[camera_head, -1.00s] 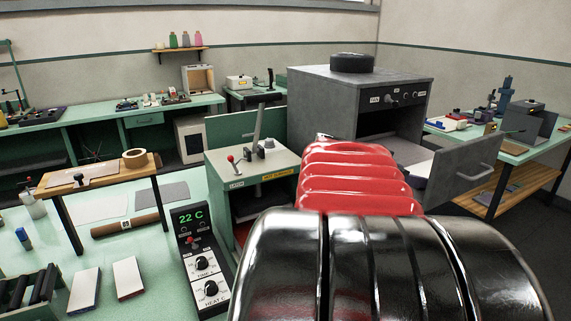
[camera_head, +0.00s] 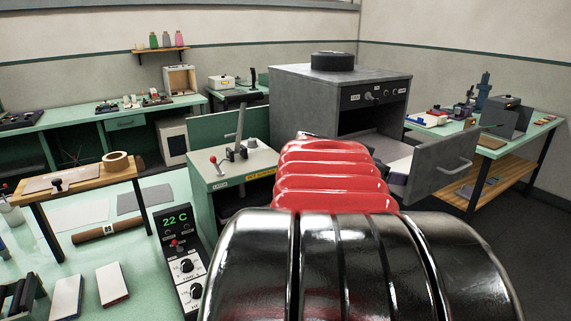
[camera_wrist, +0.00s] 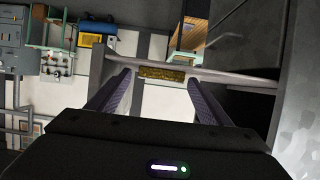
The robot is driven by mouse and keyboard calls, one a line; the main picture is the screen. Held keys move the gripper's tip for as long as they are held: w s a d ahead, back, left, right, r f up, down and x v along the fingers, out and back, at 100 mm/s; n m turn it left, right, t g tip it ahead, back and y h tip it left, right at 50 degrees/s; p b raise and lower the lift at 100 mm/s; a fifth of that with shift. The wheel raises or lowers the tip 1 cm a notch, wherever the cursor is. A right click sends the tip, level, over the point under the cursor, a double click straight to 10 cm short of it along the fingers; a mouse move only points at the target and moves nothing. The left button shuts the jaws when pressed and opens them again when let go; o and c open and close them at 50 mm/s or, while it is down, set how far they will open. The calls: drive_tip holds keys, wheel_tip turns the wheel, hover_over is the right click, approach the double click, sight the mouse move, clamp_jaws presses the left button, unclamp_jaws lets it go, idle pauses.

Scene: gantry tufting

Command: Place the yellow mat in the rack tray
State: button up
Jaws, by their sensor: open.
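A small speckled dark-yellow strip (camera_wrist: 162,75), which looks like the yellow mat, shows between my fingers in the wrist view. It appears along a grey edge of what may be the open drawer. I cannot tell whether it lies on that edge or beyond it. My gripper (camera_wrist: 160,82) is open, with one finger on each side of the strip and no visible contact. In the head view my red and black arm hides my gripper and the mat. I cannot make out the rack tray with certainty in either view.
A grey cabinet (camera_head: 330,100) stands in the middle, its drawer (camera_head: 440,170) pulled out toward the right. A green lever station (camera_head: 228,172) stands left of my arm. A control box reading 22 C (camera_head: 180,255) and a small wooden stand (camera_head: 85,180) are at the left. Floor shows at the right.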

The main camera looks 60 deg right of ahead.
drive_tip(key=v, duration=1.2)
drive_tip(key=shift+d+r, duration=0.1)
idle(0.4)
